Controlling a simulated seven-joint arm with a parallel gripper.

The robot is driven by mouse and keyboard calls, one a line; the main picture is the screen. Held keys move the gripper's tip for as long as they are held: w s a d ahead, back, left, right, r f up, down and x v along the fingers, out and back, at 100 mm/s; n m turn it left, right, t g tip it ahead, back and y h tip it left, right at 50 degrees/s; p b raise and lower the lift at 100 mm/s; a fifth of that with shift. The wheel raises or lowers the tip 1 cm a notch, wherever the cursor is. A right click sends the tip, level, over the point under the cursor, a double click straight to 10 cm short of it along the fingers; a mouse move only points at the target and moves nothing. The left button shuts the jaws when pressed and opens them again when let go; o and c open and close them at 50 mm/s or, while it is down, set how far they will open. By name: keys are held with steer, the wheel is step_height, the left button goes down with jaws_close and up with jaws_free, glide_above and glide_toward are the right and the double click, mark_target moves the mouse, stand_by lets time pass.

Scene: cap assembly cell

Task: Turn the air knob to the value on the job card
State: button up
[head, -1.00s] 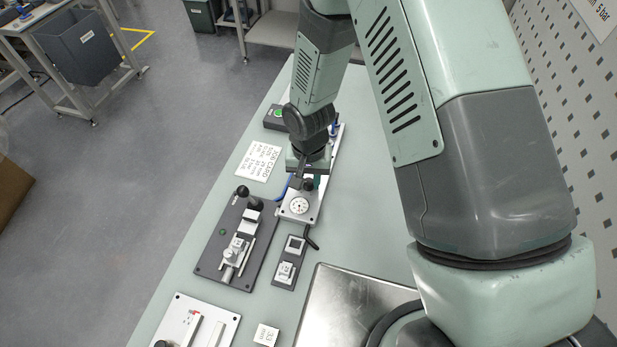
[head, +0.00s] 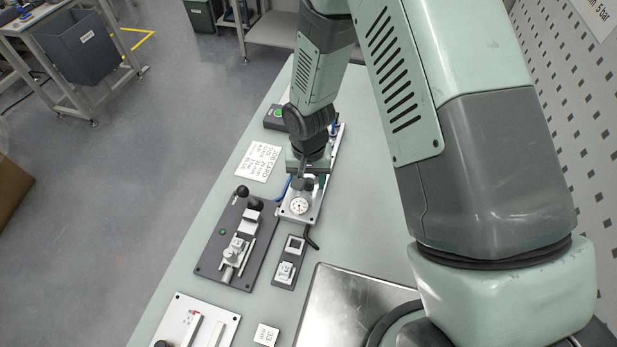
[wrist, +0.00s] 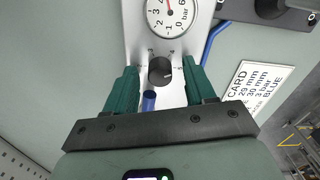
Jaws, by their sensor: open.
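The air knob (wrist: 160,71) is a dark round knob on a light plate, below the round gauge (wrist: 172,14) in the wrist view. The gauge is marked in bar; its needle points up toward the cut-off top edge, so I cannot read it surely. My gripper (wrist: 160,76) is open, with one green finger on each side of the knob and a visible gap to both. In the head view, my gripper (head: 308,177) hangs over the knob end of the regulator plate, behind the gauge (head: 299,205).
A blue hose (wrist: 214,40) runs beside the plate, and a blue cylinder (wrist: 149,101) stands between my fingers. A dark clamp fixture (head: 222,238) is left of the regulator. Bare table lies right of the regulator.

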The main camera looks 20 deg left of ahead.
mark_target(312, 182)
step_height(312, 182, up, 11)
stand_by(0.5)
steer(key=shift+f, duration=0.1)
steer(key=w+d+f+m+g+y, duration=0.1)
steer(key=w+d+m+g+y, duration=0.25)
steer(key=m, duration=1.05)
steer(key=shift+t, duration=0.35)
steer(key=x, duration=1)
steer(key=shift+s+f, duration=0.2)
steer(key=shift+s, duration=0.15)
